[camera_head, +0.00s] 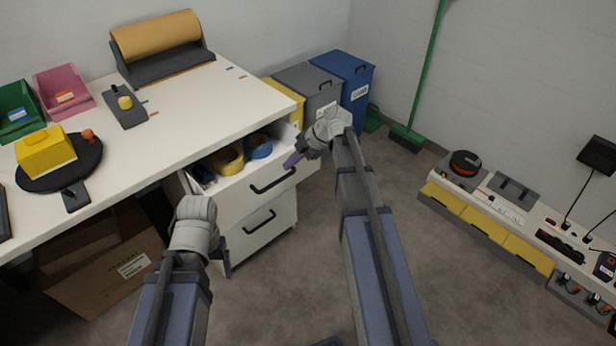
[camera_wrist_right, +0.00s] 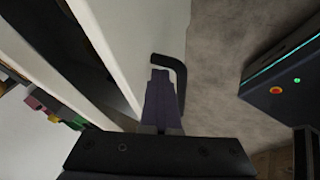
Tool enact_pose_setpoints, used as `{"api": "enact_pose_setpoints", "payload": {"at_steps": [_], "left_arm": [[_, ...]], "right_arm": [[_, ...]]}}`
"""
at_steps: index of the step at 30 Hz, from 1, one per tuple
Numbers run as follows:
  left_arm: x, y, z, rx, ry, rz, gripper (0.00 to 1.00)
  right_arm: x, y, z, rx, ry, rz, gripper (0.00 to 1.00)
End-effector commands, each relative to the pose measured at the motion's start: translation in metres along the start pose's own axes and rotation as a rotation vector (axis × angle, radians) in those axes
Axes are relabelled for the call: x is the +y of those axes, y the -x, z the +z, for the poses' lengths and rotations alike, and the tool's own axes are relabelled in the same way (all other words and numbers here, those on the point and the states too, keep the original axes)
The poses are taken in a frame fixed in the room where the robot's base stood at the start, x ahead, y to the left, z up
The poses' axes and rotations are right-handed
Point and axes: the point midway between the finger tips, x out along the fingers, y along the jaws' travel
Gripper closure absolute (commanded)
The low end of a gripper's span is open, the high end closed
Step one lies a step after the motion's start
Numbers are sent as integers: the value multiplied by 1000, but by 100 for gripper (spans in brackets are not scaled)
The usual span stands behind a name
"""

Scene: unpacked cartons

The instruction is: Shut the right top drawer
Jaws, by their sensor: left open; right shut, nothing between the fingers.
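The white top drawer (camera_head: 240,187) under the worktop stands open, with a yellow tape roll (camera_head: 228,160) and a blue tape roll (camera_head: 258,146) showing inside. Its dark handle (camera_head: 272,181) is on the front face. My right gripper (camera_head: 291,160) is shut and empty at the upper right part of this drawer front. In the right wrist view, its purple fingers (camera_wrist_right: 160,98) lie beside the black handle (camera_wrist_right: 180,80), over the white front; I cannot tell whether they touch. My left gripper (camera_head: 227,264) is open and empty, low and left of the drawers.
A closed lower drawer (camera_head: 262,235) with a dark handle is below. An open cardboard box (camera_head: 110,270) is under the table at left. Yellow, grey and blue bins (camera_head: 350,80) stand behind the drawer unit. The floor (camera_head: 400,200) to the right is clear up to a low shelf unit (camera_head: 490,225).

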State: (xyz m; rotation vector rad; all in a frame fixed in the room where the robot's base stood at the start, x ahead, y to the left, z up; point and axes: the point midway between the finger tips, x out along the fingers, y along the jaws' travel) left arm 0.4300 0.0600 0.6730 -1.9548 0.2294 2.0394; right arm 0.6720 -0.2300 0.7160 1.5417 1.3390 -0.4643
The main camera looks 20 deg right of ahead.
Motion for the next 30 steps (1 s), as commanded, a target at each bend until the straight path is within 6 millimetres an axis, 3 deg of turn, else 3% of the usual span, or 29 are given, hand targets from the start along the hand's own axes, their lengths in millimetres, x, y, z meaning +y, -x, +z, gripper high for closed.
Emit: {"api": "enact_pose_setpoints", "payload": {"at_steps": [1,6,15,21,30], "left_arm": [[0,0,0,0,0,0,21],[0,0,0,0,0,0,21],[0,0,0,0,0,0,21],[0,0,0,0,0,0,21],[0,0,0,0,0,0,21]], "right_arm": [[19,-8,3,1,4,0,100],[58,-30,3,0,3,0,100],[110,-58,2,0,1,1,100],[129,-68,1,-1,1,1,100],[138,-73,0,-1,0,4,100]]}}
